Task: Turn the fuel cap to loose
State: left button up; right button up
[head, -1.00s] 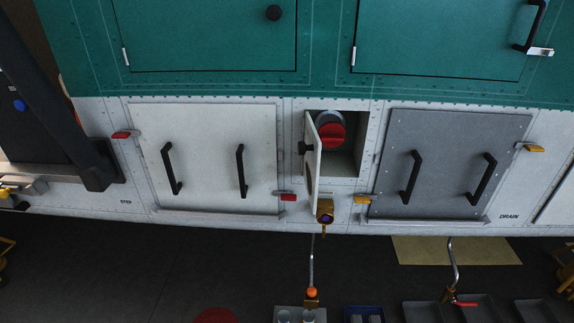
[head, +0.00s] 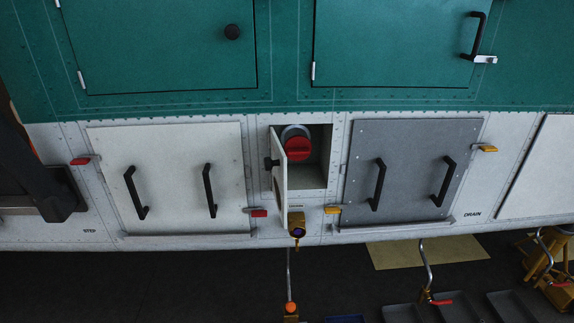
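The red fuel cap (head: 298,149) sits on a grey round neck inside a small square recess (head: 314,172) in the white lower hull. A raised bar runs across the cap's face. The small hatch door (head: 280,180) of the recess stands open, swung out on the left side, with a dark knob on it. The door overlaps the recess's left part, but most of the cap shows. Neither of my grippers is in the head view.
White panel (head: 175,180) and grey panel (head: 400,172), each with two black handles, flank the recess. A brass fitting (head: 297,230) hangs below it. Red and yellow latches stick out nearby. Trays and a yellow stand (head: 545,260) are on the dark floor. A dark structure (head: 30,180) is at the left.

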aim_at(298, 148)
jog(key=i+l, duration=0.1)
jog(key=l, duration=0.3)
jog(key=i+l, duration=0.15)
jog(key=l, duration=0.25)
jog(key=i+l+u, duration=0.1)
jog(key=l, duration=0.3)
jog(key=i+l, duration=0.15)
jog(key=l, duration=0.25)
jog(key=i+l, duration=0.1)
jog(key=l, duration=0.3)
jog(key=i+l+u, duration=0.1)
jog(key=l, duration=0.35)
